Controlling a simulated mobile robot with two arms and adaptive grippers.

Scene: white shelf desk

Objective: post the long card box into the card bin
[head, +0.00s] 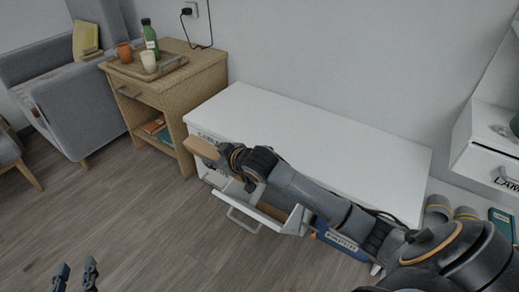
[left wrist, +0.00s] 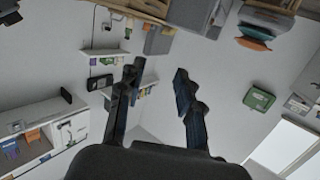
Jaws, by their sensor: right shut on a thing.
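The long card box (head: 202,148) is a plain brown box, held in my right gripper (head: 226,156) at the left end of the low white unit. The gripper is shut on it and hides its right end. An open white bin (head: 240,204) tilts out of the unit's front below the arm. I cannot read a label on it, and the arm hides part of its opening. My left gripper (head: 77,277) is low at the left, over the floor. Its fingers are apart and empty, as the left wrist view (left wrist: 155,95) also shows.
The low white unit (head: 320,125) has a bare top. A blue panel marked PAPER (head: 341,242) shows right of the open bin. A wooden side table (head: 190,85) with a tray, bottle and cups stands to the left. The floor (head: 130,225) in front is clear.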

